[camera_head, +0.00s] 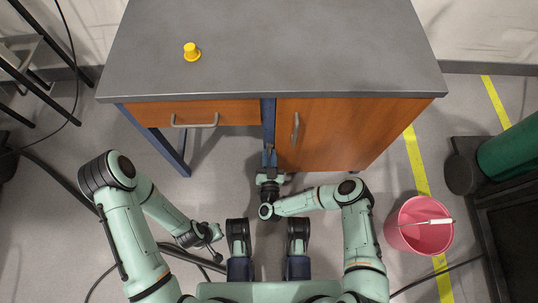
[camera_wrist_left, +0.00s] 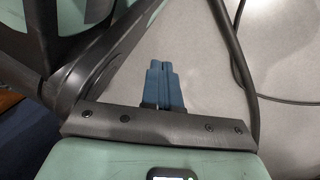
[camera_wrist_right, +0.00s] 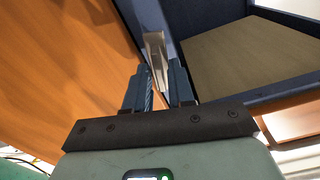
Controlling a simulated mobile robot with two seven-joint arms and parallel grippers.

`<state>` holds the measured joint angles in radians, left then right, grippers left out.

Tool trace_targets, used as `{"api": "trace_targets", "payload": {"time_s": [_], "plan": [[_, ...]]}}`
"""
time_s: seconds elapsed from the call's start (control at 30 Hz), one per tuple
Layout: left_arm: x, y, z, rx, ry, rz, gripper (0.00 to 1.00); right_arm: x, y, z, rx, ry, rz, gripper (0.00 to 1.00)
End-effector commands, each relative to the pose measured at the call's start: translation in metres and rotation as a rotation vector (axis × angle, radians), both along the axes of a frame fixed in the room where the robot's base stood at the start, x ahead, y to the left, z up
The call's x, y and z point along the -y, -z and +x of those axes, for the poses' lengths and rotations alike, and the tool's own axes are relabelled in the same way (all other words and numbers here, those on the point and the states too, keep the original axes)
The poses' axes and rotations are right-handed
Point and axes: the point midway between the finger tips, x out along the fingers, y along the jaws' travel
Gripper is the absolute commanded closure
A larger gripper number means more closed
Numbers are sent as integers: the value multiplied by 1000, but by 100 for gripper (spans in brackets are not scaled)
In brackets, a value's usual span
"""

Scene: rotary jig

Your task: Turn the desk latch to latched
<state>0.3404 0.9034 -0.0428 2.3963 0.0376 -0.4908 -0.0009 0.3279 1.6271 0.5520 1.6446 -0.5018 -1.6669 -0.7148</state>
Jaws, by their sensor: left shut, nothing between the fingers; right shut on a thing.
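The desk (camera_head: 270,40) has a grey top, an orange drawer at left and an orange door at right, with a blue post between them. My right gripper (camera_head: 269,153) is at this post below the desk edge. In the right wrist view its fingers (camera_wrist_right: 160,85) are shut on the desk latch (camera_wrist_right: 155,48), a pale narrow piece beside the door's edge. The fingers hide part of the latch, and I cannot tell its exact turn. My left gripper (camera_head: 217,232) is shut and empty, low at left; its blue fingertips (camera_wrist_left: 160,66) show in the left wrist view.
A yellow knob-like object (camera_head: 192,52) stands on the desk top. The drawer handle (camera_head: 195,122) and door handle (camera_head: 295,127) are free. A pink bucket (camera_head: 418,232) stands at right, with dark equipment beyond. Dark cables cross the floor at left.

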Motion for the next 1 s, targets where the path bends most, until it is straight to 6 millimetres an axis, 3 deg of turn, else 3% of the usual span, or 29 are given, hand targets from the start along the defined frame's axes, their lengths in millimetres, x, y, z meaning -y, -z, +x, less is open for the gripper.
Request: {"api": "trace_targets", "payload": {"time_s": [0.1,0.3,1.0], "plan": [[2,-13,15,49,5,2,100,0,-2,0,-1,0,102,100],[3,-17,22,75,5,4,100,1,0,1,-1,-1,294,100],[2,-9,13,44,2,2,100,3,4,1,-1,0,958,100]]}}
